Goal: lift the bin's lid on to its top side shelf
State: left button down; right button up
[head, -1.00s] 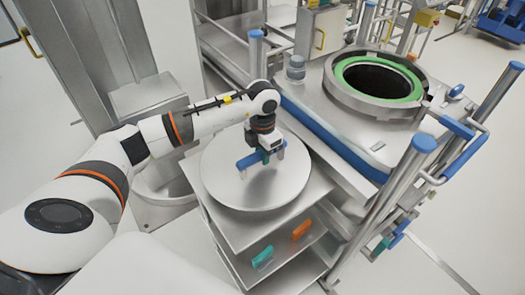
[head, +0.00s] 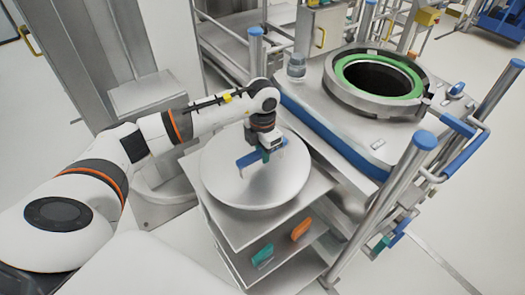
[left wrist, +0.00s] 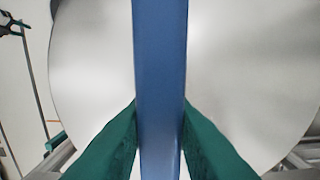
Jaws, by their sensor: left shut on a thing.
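The bin's lid (head: 232,188) is a round silver disc with a blue bar handle (head: 246,159). It lies flat over the top side shelf (head: 298,200), left of the bin; whether it touches all round I cannot tell. My left gripper (head: 265,155) is above the lid, shut on the blue handle. In the left wrist view the green fingers press both sides of the handle (left wrist: 160,70), with the lid (left wrist: 95,75) behind it. The bin's round opening (head: 378,77) with a green seal is uncovered. My right gripper is not in view.
Lower shelves hold a teal thing (head: 262,256) and an orange thing (head: 301,229). A blue-capped post (head: 256,45) and a small jar (head: 296,66) stand near the bin. Blue-handled rails (head: 468,150) flank its right side.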

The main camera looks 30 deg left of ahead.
pick_arm(q)
jog(key=shift+w+r, duration=0.15)
jog(key=c, duration=1.3)
grip_release()
jog(key=shift+o, duration=0.7)
jog(key=shift+s+d, duration=0.1)
jog(key=shift+s, duration=0.1)
jog(key=shift+s+f, duration=0.1)
jog(key=shift+f, duration=0.1)
jog(key=shift+r, duration=0.3)
notch_tip(320, 180, up, 12)
jog(key=b, duration=0.3)
jog(key=shift+f, duration=0.15)
